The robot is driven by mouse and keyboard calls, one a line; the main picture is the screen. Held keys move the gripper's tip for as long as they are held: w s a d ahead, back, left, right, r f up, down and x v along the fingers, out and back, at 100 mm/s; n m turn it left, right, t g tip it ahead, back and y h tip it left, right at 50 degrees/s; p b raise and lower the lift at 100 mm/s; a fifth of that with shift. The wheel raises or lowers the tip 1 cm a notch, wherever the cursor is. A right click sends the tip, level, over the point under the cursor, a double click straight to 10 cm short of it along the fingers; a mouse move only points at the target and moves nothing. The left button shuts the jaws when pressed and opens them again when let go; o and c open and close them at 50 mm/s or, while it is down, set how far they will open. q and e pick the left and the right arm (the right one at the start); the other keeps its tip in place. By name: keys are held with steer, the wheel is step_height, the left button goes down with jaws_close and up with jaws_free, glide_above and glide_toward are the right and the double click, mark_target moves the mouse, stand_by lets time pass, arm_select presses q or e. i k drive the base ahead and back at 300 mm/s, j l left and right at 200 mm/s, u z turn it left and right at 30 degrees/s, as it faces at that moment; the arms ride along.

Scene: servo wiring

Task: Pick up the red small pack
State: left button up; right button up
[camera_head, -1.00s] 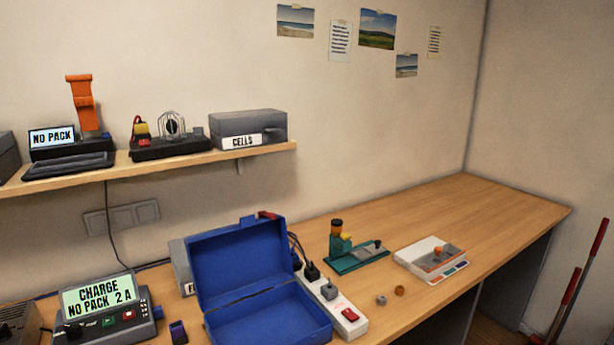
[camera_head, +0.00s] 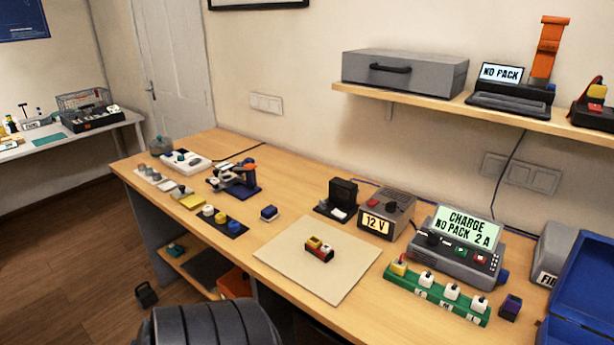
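A small block with a dark red body and a yellow top (camera_head: 319,249) lies on the beige mat (camera_head: 290,277) in the middle of the bench. It is the reddest small pack-like thing in view, but it is too small to tell for sure what it is. A green rack (camera_head: 440,296) to its right holds several white-topped pieces and a piece with yellow and red at its left end (camera_head: 398,265). Neither of my grippers is in view.
Behind the mat stand a 12 V supply (camera_head: 386,214) and a charger (camera_head: 460,248) reading "NO PACK 2 A". A blue case (camera_head: 585,290) is at the right edge. A dark blue piece (camera_head: 268,213) and small fixtures stand left of the mat. A shelf (camera_head: 440,104) hangs above.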

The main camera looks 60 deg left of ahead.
mark_target(313, 246)
steer(key=k+u, duration=0.15)
steer(key=u, duration=1.65)
